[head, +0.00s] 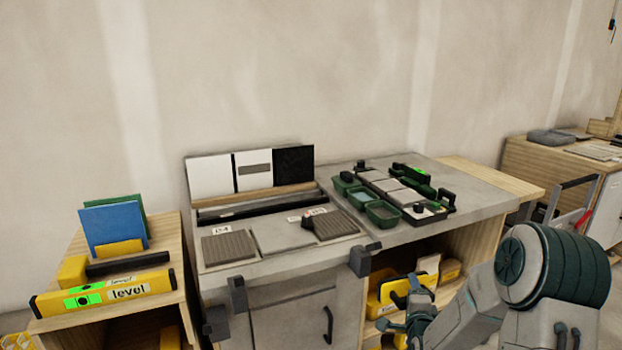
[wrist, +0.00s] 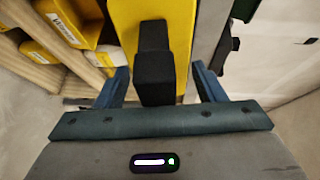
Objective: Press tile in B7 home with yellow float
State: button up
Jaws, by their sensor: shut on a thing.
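A yellow float (wrist: 184,50) with a black handle (wrist: 155,75) fills the middle of the wrist view. My gripper (wrist: 162,88) is shut on the float by its handle, with a blue finger on each side. In the head view my gripper (head: 408,318) is low in front of the bench, at the open shelf. On the bench lie a ribbed grey tile at left (head: 228,247), a flat grey area in the middle and a ribbed tile at right (head: 336,227). Small white labels sit behind them, too small to read surely, so I cannot tell which is B7.
Green trays (head: 382,212) and black-handled tools stand on the bench's right side. Dark clamps (head: 362,260) stick out from its front edge. Yellow boxes (head: 395,290) fill the shelf below. A yellow level (head: 118,293) lies on the left stand.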

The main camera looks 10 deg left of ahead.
notch_tip(320, 180, up, 26)
jog(key=t+p, duration=0.1)
jog(key=p, duration=2.1)
jog(key=s+a+r, duration=0.1)
jog(key=a+r, duration=0.4)
jog(key=a, duration=0.4)
jog(key=s+a+r, duration=0.1)
jog(key=a+r, duration=0.4)
jog(key=a, duration=0.3)
jog(key=s+a+r+y, duration=0.1)
jog(key=s+a+r, duration=0.2)
jog(key=s+a, duration=0.2)
jog(key=s+a+r+n+y, duration=0.1)
jog(key=s+a+r, duration=0.3)
jog(key=a, duration=0.5)
jog(key=shift+s+a+y+b, duration=0.3)
jog(key=shift+s+b, duration=0.1)
jog(key=shift+s, duration=0.1)
